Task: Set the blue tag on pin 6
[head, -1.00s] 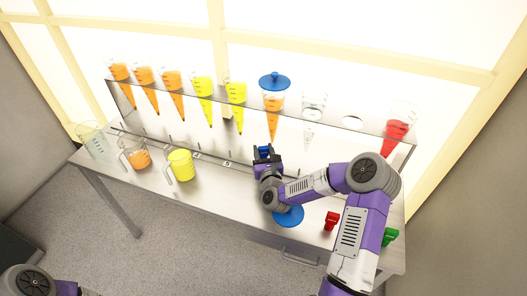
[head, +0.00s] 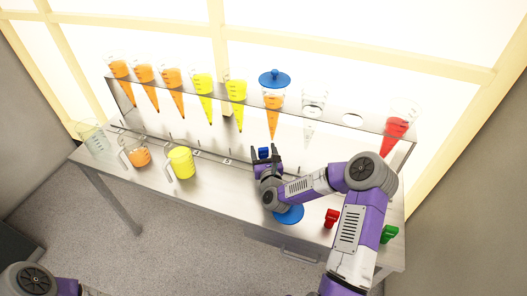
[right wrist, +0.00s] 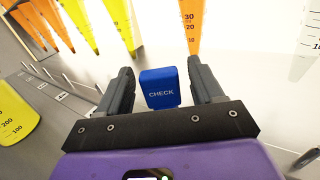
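The blue tag (head: 264,153), marked CHECK, is upright at the pin rail below the sixth cone, to the right of the label that reads 5. It also shows in the right wrist view (right wrist: 160,88). My right gripper (head: 266,151) is open around the tag, with a gap on each side between finger and tag. Pin 6 itself is hidden, apparently behind the tag; I cannot see the contact between them. Only part of my left arm shows at the bottom left; its gripper is out of view.
A rack (head: 331,119) holds several cones above the rail; a blue lid (head: 275,77) tops the sixth cone. An orange jug (head: 140,158) and a yellow jug (head: 181,163) stand left. A blue disc (head: 290,215), red tag (head: 331,217) and green tag (head: 389,234) lie right.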

